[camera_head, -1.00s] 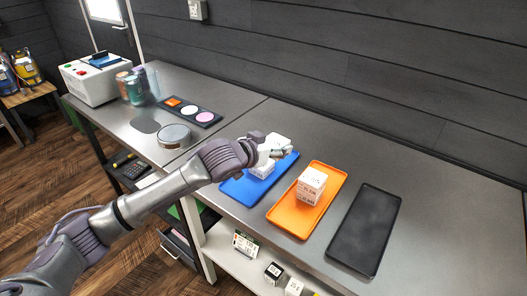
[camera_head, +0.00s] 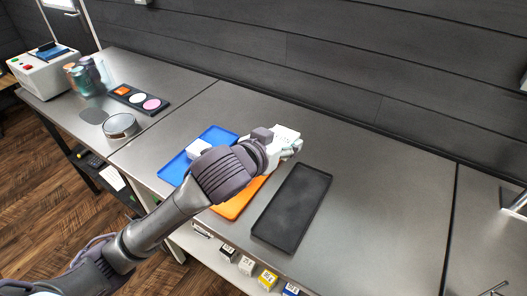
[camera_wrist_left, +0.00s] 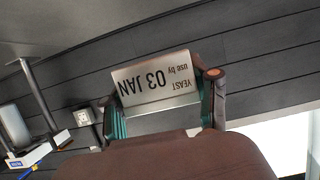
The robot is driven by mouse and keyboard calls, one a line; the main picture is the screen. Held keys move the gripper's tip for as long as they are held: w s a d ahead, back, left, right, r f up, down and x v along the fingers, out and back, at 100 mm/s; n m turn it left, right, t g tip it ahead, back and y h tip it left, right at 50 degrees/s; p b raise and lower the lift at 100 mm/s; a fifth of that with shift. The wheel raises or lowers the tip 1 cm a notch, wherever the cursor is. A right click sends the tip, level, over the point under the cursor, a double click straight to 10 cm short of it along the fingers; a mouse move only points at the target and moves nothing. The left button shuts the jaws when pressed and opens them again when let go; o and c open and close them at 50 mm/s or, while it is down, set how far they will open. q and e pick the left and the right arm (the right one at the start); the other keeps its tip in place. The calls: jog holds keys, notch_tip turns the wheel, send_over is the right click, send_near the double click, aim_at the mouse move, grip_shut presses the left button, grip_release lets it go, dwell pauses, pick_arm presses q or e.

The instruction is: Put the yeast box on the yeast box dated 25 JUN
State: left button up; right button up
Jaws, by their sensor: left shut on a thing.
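My left gripper (camera_head: 290,147) is shut on a white yeast box (camera_head: 285,133). In the left wrist view the held yeast box (camera_wrist_left: 158,82) reads "YEAST use by 03 JAN", upside down, between the two fingers. The gripper is above the far end of the orange tray (camera_head: 232,208), which my arm mostly covers. Any box on that tray is hidden behind the arm and gripper. Another white box (camera_head: 198,147) stands on the blue tray (camera_head: 173,172), partly covered by my arm; its date cannot be read. My right gripper is not in view.
An empty black tray (camera_head: 292,208) lies right of the orange one. Bare table (camera_head: 385,190) is free farther right. A round tin (camera_head: 120,126), a dark holder with coloured discs (camera_head: 140,99) and jars stand left. Small boxes (camera_head: 246,265) sit on the shelf below.

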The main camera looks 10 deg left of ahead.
pick_arm(q)
jog(key=w+a+f, duration=0.1)
jog(key=a+f, duration=0.1)
jog(key=a, duration=0.1)
jog(key=w+a+f+p, duration=0.1)
jog(key=w+a+f, duration=0.1)
jog(key=a, duration=0.2)
jog(key=w+a+f, duration=0.1)
jog(key=a+f, duration=0.1)
jog(key=a, duration=0.2)
jog(key=shift+w+f+p, duration=0.25)
jog(key=shift+w+p, duration=0.05)
jog(key=shift+w, duration=0.05)
jog(key=shift+w+f, duration=0.1)
jog(key=shift+f, duration=0.1)
notch_tip(320, 180, down, 3)
jog(key=shift+a+f+p, duration=0.1)
jog(key=shift+f+p, duration=0.05)
jog(key=shift+p, duration=0.2)
jog(key=shift+f, duration=0.4)
jog(key=o, duration=1.2)
jog(key=shift+c, duration=0.2)
jog(key=shift+o, duration=0.2)
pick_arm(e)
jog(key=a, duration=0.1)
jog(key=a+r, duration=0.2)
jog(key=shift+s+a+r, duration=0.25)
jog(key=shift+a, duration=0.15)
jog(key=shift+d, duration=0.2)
